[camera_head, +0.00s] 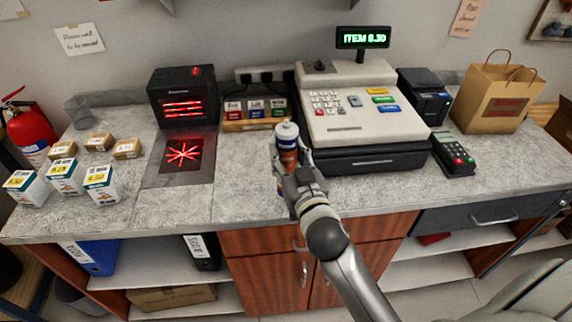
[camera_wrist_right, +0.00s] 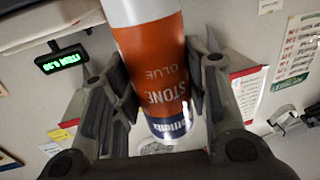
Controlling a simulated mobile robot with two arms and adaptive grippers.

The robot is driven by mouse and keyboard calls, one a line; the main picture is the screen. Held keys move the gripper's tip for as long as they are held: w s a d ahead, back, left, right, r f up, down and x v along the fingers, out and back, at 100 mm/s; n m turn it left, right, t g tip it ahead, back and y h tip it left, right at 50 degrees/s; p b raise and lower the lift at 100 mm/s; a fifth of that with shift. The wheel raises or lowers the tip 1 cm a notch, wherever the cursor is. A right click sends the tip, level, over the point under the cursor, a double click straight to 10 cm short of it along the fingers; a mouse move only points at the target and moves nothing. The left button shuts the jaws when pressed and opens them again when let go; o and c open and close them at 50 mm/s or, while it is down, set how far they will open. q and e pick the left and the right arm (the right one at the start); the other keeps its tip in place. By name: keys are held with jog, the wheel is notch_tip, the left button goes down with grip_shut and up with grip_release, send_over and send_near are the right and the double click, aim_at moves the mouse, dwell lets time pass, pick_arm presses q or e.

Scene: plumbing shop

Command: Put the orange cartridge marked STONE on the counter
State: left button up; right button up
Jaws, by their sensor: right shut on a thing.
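The orange cartridge (camera_head: 287,148) stands roughly upright over the counter (camera_head: 245,185), in front of the small card rack. It has a white top end, and its orange label with a blue band reads "STONE GLUE" in the right wrist view (camera_wrist_right: 158,75). My right gripper (camera_head: 290,173) is shut on the cartridge, with one finger on each side (camera_wrist_right: 160,95). The gripper hides its lower part in the head view, so I cannot tell whether its base touches the counter. My left gripper is not in view.
The cash register (camera_head: 350,105) stands close on the right, with a card terminal (camera_head: 453,155) and paper bag (camera_head: 492,100) beyond. The front counter strip is clear.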

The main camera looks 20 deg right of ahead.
aim_at(289, 172)
jog(key=shift+w+f, duration=0.35)
jog(key=shift+w, duration=0.05)
notch_tip(289, 172, down, 2)
jog(key=shift+w+f, duration=0.1)
jog(key=shift+f, duration=0.55)
jog(key=shift+f, duration=0.2)
jog(key=o, duration=1.4)
jog(key=shift+c, duration=0.2)
